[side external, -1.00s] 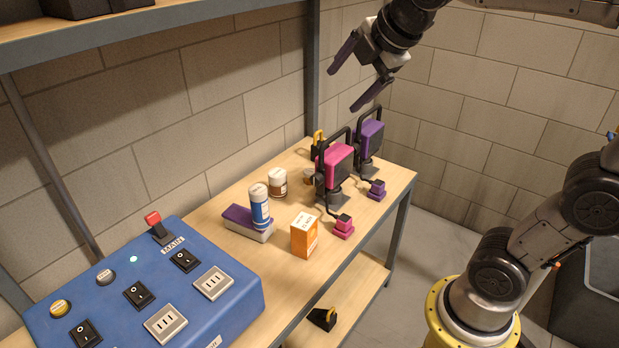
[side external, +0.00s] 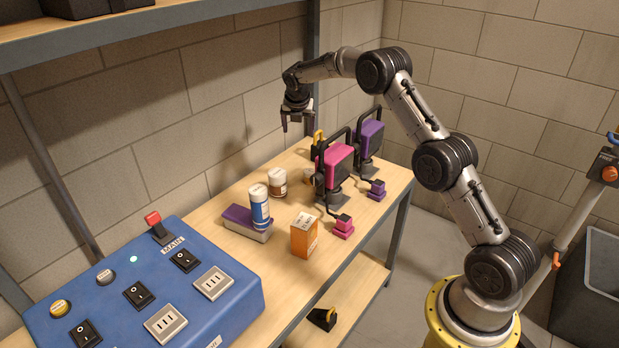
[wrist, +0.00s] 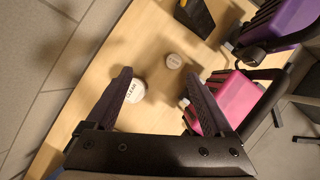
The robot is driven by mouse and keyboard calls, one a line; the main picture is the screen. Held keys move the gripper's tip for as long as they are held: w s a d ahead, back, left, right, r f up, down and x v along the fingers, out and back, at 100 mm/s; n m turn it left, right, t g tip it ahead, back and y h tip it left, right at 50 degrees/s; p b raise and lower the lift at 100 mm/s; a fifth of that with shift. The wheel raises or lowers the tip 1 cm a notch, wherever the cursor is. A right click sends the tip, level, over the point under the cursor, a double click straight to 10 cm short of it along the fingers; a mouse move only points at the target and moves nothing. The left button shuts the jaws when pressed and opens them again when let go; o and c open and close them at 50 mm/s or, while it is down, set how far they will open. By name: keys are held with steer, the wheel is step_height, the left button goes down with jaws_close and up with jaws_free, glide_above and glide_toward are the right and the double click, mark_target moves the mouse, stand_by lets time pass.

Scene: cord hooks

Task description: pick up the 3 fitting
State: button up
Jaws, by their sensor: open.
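I cannot make out a "3" on any object, so I cannot tell which one is the 3 fitting. A pink lamp-like unit (side external: 338,165) with a black handle stands on the bench, its cord ending in a pink plug (side external: 343,227). A purple one (side external: 371,139) stands behind it, with a purple plug (side external: 377,189). A black and yellow item (side external: 318,142) is partly hidden behind the pink unit. My gripper (side external: 297,128) points down above the back of the bench, open and empty. In the wrist view, the pink unit (wrist: 238,98) lies right of the fingers.
A blue bottle (side external: 260,208), a brown jar (side external: 279,184), an orange box (side external: 304,237) and a purple-topped grey box (side external: 247,224) stand on the bench. A blue switch panel (side external: 140,285) fills the front left. Another black and yellow item (side external: 322,318) lies on the lower shelf.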

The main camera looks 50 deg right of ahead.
steer(key=g, duration=0.1)
glide_toward(309, 171)
steer(key=x, duration=0.4)
steer(key=shift+w+d, duration=0.15)
steer(key=shift+d, duration=0.3)
steer(key=shift+s+a+x, duration=0.1)
steer(key=shift+a+x, duration=0.1)
steer(key=shift+x, duration=1.3)
steer(key=shift+s+a+x, duration=0.1)
steer(key=shift+a+x, duration=0.05)
steer(key=shift+x, duration=1.35)
steer(key=shift+f, duration=0.15)
jaws_close()
